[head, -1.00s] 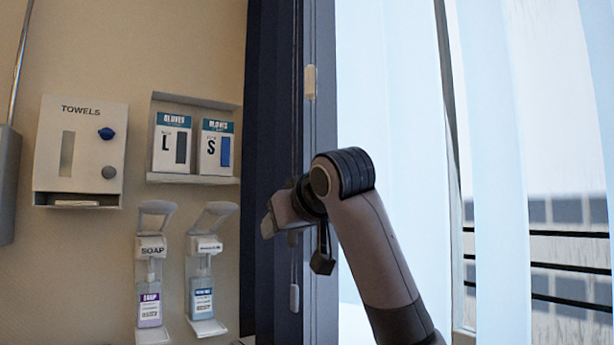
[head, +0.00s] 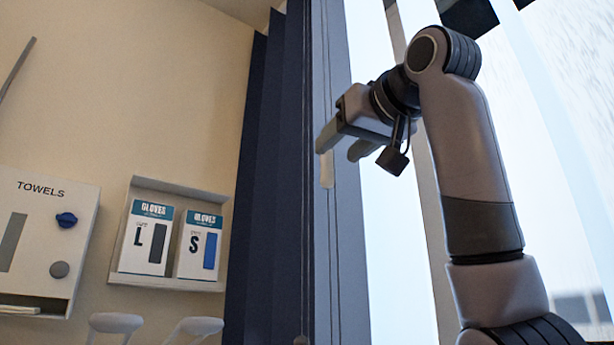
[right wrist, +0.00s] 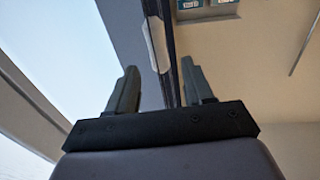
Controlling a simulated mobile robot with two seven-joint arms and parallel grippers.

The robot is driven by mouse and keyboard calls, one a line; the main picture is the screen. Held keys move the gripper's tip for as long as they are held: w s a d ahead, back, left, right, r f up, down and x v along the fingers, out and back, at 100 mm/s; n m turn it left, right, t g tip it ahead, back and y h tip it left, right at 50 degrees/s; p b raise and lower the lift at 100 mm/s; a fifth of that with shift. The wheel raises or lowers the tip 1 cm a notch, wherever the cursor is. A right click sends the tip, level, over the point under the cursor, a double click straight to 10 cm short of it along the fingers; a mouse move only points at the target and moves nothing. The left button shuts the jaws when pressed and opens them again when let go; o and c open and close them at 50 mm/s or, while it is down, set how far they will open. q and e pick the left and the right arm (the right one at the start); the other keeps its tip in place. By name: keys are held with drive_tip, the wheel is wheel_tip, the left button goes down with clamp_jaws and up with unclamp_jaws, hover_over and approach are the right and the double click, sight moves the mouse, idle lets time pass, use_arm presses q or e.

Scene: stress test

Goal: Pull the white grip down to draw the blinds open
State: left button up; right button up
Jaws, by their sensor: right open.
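The white grip (head: 326,171) hangs on a thin cord along the dark window frame in the head view. My right gripper (head: 342,145) is open, with its fingers pointing left near the top of the grip. One finger overlaps the grip's upper part in this view. In the right wrist view the pale grip (right wrist: 155,42) shows beyond the fingertips, roughly in line with the gap of the open gripper (right wrist: 160,84). I cannot tell whether a finger touches it. The dark blue blinds (head: 262,170) hang bunched left of the frame. My left gripper is not in view.
A towel dispenser (head: 40,245) and a glove box holder (head: 165,283) are fixed to the beige wall at left. Pale vertical slats (head: 385,230) and window glass lie behind my right arm.

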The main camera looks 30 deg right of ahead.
sight(322, 164)
drive_tip(key=shift+w, duration=0.35)
drive_tip(key=w, duration=0.1)
drive_tip(key=w+p, duration=0.1)
drive_tip(key=w, duration=0.1)
drive_tip(key=w+p, duration=0.1)
drive_tip(key=w, duration=0.1)
drive_tip(key=shift+w+d+r, duration=0.1)
drive_tip(key=shift+w+d, duration=0.1)
drive_tip(key=shift+d, duration=0.1)
drive_tip(key=shift+w+p, duration=0.3)
drive_tip(key=shift+w, duration=0.15)
drive_tip(key=shift+c, duration=0.3)
clamp_jaws()
